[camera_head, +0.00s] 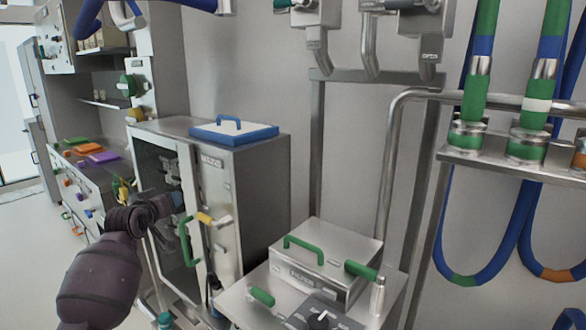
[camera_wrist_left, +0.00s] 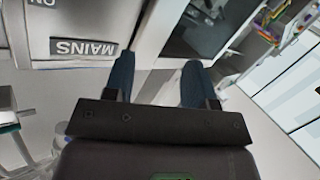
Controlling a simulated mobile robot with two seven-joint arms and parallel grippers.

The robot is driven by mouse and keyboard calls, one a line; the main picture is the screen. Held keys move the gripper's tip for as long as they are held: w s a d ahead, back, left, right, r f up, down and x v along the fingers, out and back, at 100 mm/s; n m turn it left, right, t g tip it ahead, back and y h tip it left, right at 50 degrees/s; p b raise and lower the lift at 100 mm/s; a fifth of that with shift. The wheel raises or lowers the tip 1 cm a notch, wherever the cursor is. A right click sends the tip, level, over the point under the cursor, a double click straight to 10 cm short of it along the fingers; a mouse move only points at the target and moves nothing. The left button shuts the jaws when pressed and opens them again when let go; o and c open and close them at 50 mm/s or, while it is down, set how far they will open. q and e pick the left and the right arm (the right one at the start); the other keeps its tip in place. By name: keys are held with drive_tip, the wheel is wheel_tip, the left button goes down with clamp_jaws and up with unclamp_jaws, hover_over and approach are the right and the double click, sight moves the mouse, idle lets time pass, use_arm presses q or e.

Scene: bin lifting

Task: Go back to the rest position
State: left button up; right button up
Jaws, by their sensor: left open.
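My left arm comes in from the lower left in the head view, with its dark gripper (camera_head: 176,200) in front of the steel cabinet (camera_head: 262,185). In the left wrist view the two blue fingers of my left gripper (camera_wrist_left: 158,82) are spread apart with nothing between them. Beyond them are the cabinet's glass door (camera_wrist_left: 210,25) and a panel marked MAINS (camera_wrist_left: 85,46). Whether the fingers touch the cabinet cannot be told. My right gripper is in neither view.
A blue-rimmed lid (camera_head: 234,133) with a handle lies on the cabinet. A green handle (camera_head: 186,242) sticks out from its front. A steel box (camera_head: 318,262) stands to the right. Drawers (camera_head: 75,185) line the left wall. Open floor (camera_head: 28,240) lies at the left.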

use_arm(q)
drive_tip(key=s+d+f+m+g, duration=0.1)
drive_tip(key=s+d+f, duration=0.1)
drive_tip(key=s+f, duration=0.9)
drive_tip(key=s+d+f+m+g+y, duration=0.1)
drive_tip(key=s+d+f, duration=0.1)
drive_tip(key=s+f, duration=0.9)
drive_tip(key=s+d+f+m+g, duration=0.1)
drive_tip(key=s+f, duration=1)
drive_tip(key=s, duration=1.4)
drive_tip(key=shift+s+d+f+m+g, duration=0.2)
drive_tip(key=shift+d+f+m+g, duration=0.1)
drive_tip(key=shift+d+g, duration=0.3)
